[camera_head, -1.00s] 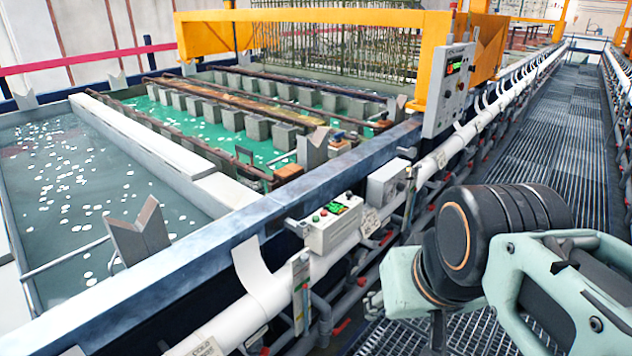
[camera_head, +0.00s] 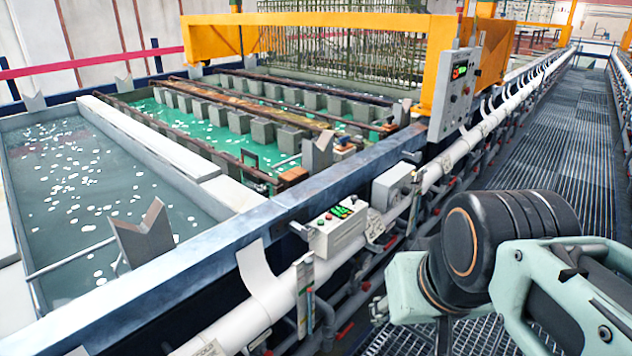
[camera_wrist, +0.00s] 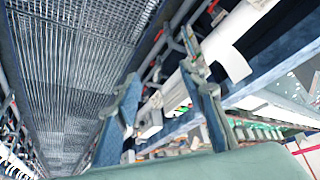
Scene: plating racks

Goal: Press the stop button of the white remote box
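The white remote box (camera_head: 338,230) is mounted on the rail beside the tank in the head view. Its sloping top has a green-lit display and small red and green buttons; the labels are too small to read. My gripper (camera_wrist: 163,92) shows in the wrist view with its two blue-grey fingers apart and nothing seen held between them. A pale boxy shape lies beyond the fingers there; I cannot tell if it is the remote box. In the head view my arm is to the right of the box, well apart from it, and hides most of the gripper.
A plain grey box (camera_head: 396,184) sits just behind the remote box. A taller control panel (camera_head: 455,96) stands by the orange gantry (camera_head: 310,24). A white pipe (camera_head: 268,308) and hanging tags run along the rail. The grated walkway (camera_head: 560,130) at right is clear.

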